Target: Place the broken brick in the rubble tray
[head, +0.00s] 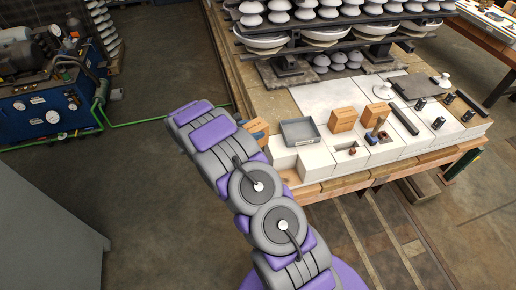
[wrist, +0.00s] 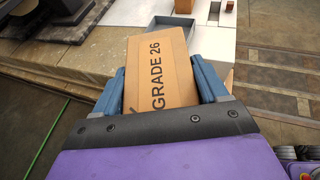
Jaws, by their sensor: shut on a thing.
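My gripper (wrist: 159,66) is shut on a tan brick (wrist: 160,75) marked "GRADE 26", with a blue jaw on either side. A small dark mark shows near its lower left; I cannot tell whether it is broken. In the head view, the held brick (head: 257,127) shows just past my arm, at the left of a shallow grey tray (head: 300,142). The tray stands on the white blocks and looks empty in the head view. In the wrist view, part of the tray (wrist: 158,29) shows beyond the held brick, which hides some of it.
Two tan bricks (head: 343,119) (head: 374,114) stand right of the tray. Further right are a dark bar (head: 404,120) and small dark fittings (head: 438,123). Racks of insulators (head: 325,15) rise behind. A blue machine (head: 48,115) stands on the floor at left.

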